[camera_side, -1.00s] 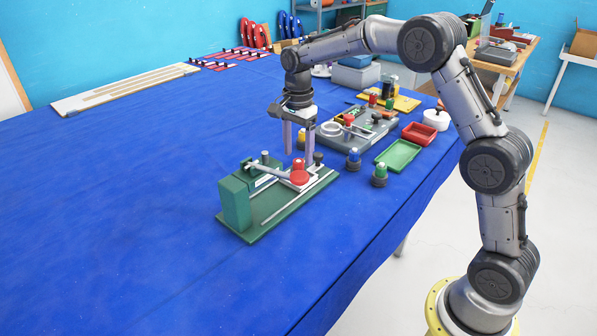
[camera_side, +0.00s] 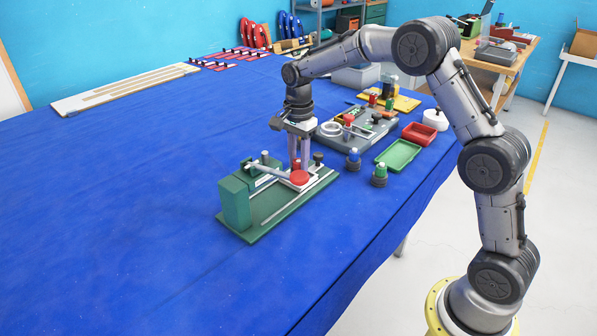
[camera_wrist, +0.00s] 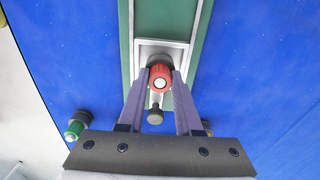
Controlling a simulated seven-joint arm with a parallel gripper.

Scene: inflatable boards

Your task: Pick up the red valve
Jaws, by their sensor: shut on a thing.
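The red valve (camera_wrist: 160,73) has a pale round top and shows between my fingertips in the wrist view. It sits at the green fixture (camera_side: 262,222), by a pale metal frame on it. My gripper (camera_side: 298,164) points down there, its two fingers close together and shut on the valve. In the side view the fingers mostly hide the valve.
A green-capped valve (camera_side: 379,174) and a blue-capped valve (camera_side: 353,159) stand to the right. Green (camera_side: 398,154) and red (camera_side: 419,132) trays and a grey fixture (camera_side: 375,137) lie behind.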

